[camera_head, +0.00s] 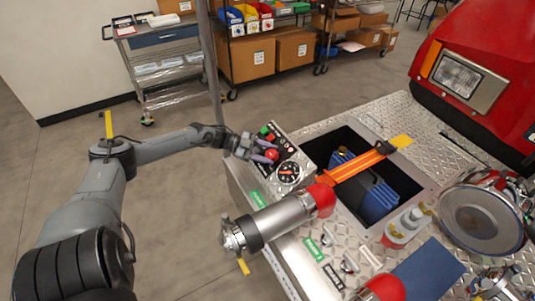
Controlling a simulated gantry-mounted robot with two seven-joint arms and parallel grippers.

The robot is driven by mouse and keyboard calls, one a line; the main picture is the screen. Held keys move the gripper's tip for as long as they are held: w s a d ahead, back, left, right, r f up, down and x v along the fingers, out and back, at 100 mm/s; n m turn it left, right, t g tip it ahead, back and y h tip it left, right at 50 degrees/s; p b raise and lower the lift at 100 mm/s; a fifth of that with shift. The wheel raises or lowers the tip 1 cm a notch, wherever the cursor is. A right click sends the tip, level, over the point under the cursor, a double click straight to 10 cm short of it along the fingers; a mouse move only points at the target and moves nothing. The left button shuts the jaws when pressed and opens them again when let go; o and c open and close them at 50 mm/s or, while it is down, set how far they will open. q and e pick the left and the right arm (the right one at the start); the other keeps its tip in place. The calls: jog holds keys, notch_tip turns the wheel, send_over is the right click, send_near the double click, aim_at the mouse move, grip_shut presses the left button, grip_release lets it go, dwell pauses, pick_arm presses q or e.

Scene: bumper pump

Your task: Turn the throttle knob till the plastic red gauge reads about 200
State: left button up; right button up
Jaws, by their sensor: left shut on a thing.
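A control panel (303,161) stands at the left edge of the metal deck. A round gauge (288,173) with a dark and white face sits at its near end; its reading is too small to tell. A red round knob (271,155) is on the panel beside the gauge, on its far side. My left gripper (266,151) reaches the panel from the left, with its fingers on either side of the red knob and shut on it. The fingers hide part of the knob and the panel side. My right gripper is not in view.
A green button (264,130) is at the panel's far end. An open hatch holds a blue case (370,194) under an orange bar (357,166). A silver cylinder with a red end (278,221) lies close in front of the panel. A red vehicle (492,60) stands at right.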

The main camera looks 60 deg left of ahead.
pick_arm(q)
jog(key=o, duration=1.1)
jog(key=shift+c, duration=0.2)
jog(key=shift+s+a+r, duration=0.1)
jog(key=shift+s+a, duration=0.25)
jog(key=shift+s, duration=0.05)
jog(key=p+v, duration=0.2)
jog(key=v, duration=0.7)
jog(key=shift+s+a+p, duration=0.25)
jog(key=shift+p, duration=0.15)
jog(key=shift+r, duration=0.15)
